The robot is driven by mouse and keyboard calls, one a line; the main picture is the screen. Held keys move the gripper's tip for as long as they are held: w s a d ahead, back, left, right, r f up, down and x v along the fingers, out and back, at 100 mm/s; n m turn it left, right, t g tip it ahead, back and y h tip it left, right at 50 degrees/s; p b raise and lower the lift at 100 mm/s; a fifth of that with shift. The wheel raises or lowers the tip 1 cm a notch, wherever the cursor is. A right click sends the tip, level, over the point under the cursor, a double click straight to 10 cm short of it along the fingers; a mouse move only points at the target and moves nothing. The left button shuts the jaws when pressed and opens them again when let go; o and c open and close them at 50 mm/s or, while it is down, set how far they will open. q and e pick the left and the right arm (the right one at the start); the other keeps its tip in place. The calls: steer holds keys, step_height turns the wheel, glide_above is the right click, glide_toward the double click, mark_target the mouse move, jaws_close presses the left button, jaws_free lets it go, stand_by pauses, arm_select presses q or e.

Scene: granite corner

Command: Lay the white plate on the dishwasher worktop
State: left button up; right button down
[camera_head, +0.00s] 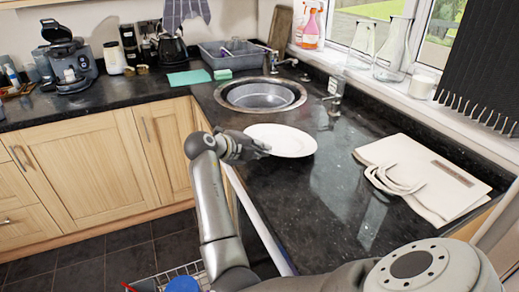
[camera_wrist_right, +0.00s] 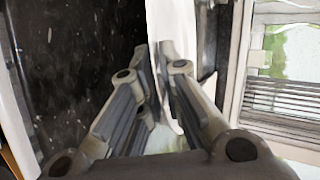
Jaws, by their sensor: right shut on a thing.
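The white plate (camera_head: 284,140) is over the black granite worktop (camera_head: 300,215), just in front of the sink. It looks about level in the head view; I cannot tell whether it touches the worktop. My right gripper (camera_head: 262,148) is shut on its left rim. In the right wrist view, the plate (camera_wrist_right: 174,28) runs as a white band between the two fingers of the gripper (camera_wrist_right: 155,58). The fingers hide part of it. My left gripper is not in view.
A round sink (camera_head: 262,95) with a tap (camera_head: 336,95) lies behind the plate. A cream bag (camera_head: 425,178) lies flat at the right. Glass jugs (camera_head: 393,50) stand on the windowsill. A wire rack (camera_head: 180,279) with a blue item shows low down. The worktop before the plate is clear.

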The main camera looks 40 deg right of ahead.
steer(key=shift+r, duration=0.1)
steer(key=c, duration=1.2)
jaws_free()
steer(key=shift+b+v, duration=0.35)
steer(key=shift+v, duration=3.1)
steer(key=shift+a, duration=0.15)
